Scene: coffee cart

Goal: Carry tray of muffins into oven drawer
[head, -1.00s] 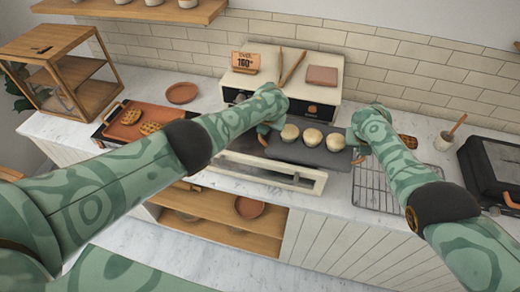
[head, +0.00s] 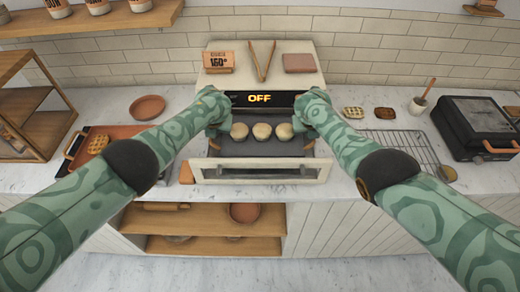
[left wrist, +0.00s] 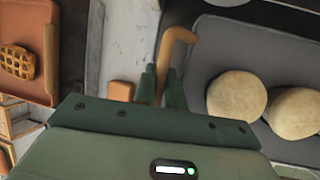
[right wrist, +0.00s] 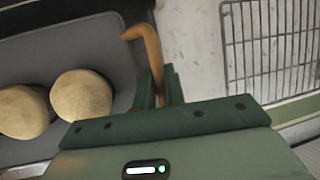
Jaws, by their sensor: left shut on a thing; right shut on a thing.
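The dark grey tray (head: 262,149) carries three pale muffins (head: 262,131) in a row. It is roughly level over the open oven drawer (head: 258,175), just behind the drawer's light front. I cannot tell whether it touches the drawer floor. My left gripper (left wrist: 162,85) is shut on the tray's left tan handle (left wrist: 178,42). My right gripper (right wrist: 158,86) is shut on the right tan handle (right wrist: 148,42). The oven display (head: 259,98) reads OFF.
A wire rack (head: 400,150) and dark grill (head: 476,125) stand to the right. Tongs (head: 263,60) lie on the oven top. Bare counter shows either side of the oven.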

